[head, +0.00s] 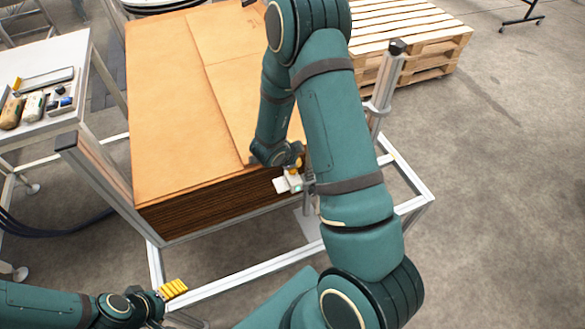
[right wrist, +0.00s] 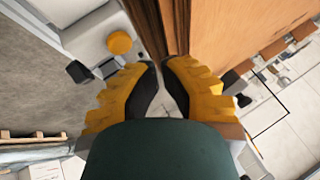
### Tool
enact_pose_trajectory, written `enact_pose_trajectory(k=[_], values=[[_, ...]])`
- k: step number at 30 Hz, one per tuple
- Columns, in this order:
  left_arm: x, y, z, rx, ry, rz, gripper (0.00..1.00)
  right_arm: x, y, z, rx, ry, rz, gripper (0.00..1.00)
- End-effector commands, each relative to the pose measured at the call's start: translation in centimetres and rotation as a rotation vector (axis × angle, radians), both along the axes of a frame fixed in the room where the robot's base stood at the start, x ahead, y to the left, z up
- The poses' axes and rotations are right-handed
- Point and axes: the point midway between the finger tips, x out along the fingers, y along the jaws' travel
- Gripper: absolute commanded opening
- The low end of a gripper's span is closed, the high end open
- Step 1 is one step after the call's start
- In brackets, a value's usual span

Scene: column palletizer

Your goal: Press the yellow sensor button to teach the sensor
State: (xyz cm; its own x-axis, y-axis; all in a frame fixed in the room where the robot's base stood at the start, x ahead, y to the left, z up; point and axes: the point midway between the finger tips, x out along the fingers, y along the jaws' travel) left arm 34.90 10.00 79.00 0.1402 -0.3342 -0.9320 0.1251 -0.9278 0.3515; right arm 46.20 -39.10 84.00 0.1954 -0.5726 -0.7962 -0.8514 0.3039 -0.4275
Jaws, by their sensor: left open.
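The yellow sensor button (right wrist: 120,42) is a round disc on a pale sensor housing (right wrist: 92,32) in the upper left of the right wrist view. My right gripper (right wrist: 160,66) has yellow fingers with dark pads; their tips are together with nothing visible between them. The button is to the left of the tips, apart from them. In the head view the white sensor housing (head: 281,185) is at the stack's front right corner, beside my right gripper (head: 297,166); the button cannot be told apart there. My left gripper (head: 172,290) is open and empty at the lower left, far from the sensor.
A tall stack of brown cardboard sheets (head: 165,110) stands in a metal frame (head: 240,270) right beside the sensor. A post (head: 385,85) rises behind my right arm. A side table (head: 60,60) with small items is at the left, wooden pallets (head: 425,45) behind. Floor at the right is clear.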

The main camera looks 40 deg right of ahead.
Motion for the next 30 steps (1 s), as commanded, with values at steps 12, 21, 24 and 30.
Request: enact_pose_trajectory(k=[12, 21, 24, 30], values=[[0.0, 0.0, 3.9, 0.000, 0.000, 0.000, 0.71, 0.0, 0.0, 4.1, 0.000, 0.000, 0.000, 0.00], [0.0, 0.0, 3.9, 0.000, 0.000, 0.000, 0.71, 0.0, 0.0, 4.2, 0.000, 0.000, 0.000, 0.00], [0.0, 0.0, 3.9, 0.000, 0.000, 0.000, 0.71, 0.0, 0.0, 4.2, 0.000, 0.000, 0.000, 0.00], [0.0, 0.0, 3.9, 0.000, 0.000, 0.000, 0.71, 0.0, 0.0, 4.2, 0.000, 0.000, 0.000, 0.00]])
